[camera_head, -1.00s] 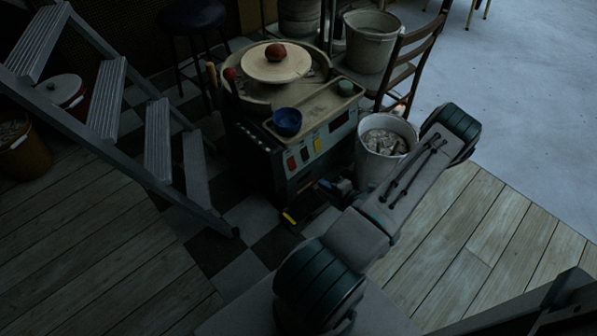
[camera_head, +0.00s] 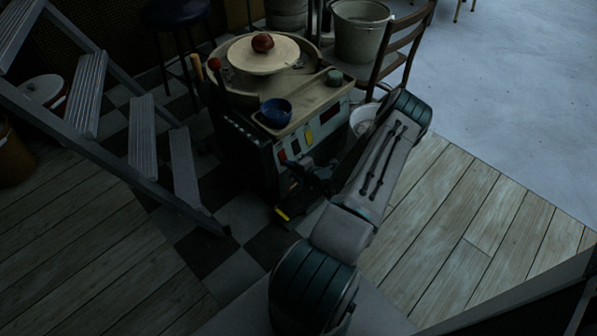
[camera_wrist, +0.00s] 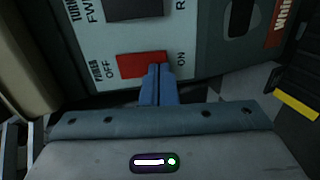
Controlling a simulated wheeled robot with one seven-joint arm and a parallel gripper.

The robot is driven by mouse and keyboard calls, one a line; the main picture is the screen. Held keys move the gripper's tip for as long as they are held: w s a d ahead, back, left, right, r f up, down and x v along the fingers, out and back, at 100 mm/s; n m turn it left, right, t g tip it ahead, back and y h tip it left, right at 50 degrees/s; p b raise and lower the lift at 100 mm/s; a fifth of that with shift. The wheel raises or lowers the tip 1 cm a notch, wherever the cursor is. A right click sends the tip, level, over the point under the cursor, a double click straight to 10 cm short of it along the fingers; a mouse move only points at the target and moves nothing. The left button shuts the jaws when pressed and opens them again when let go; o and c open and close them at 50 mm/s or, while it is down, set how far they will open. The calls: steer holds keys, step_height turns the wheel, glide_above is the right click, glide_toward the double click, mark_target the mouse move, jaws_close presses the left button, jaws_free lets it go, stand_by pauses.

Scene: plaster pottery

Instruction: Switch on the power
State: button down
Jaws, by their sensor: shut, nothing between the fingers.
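The pottery wheel machine (camera_head: 248,160) stands on the checkered floor, with a control panel on its front. My gripper (camera_wrist: 158,72) is shut and empty. Its blue fingertips overlap the right half of the red switch, on the ON side; whether they touch it I cannot tell. In the head view my gripper (camera_head: 304,174) is close to the panel front, and my arm hides part of the panel.
A black switch (camera_wrist: 133,8) marked FWD and R sits above the red one. A blue bowl (camera_head: 276,113) and a red clay lump (camera_head: 263,43) rest on the machine. A metal stair (camera_head: 142,130) stands at left, a wooden chair (camera_head: 398,50) at right. A yellow-marked item (camera_head: 283,212) is below.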

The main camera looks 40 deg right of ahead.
steer(key=shift+w, duration=0.25)
steer(key=s+d+r+p, duration=0.1)
steer(key=s+p, duration=0.3)
steer(key=s, duration=0.9)
steer(key=shift+s+t, duration=0.3)
stand_by(0.3)
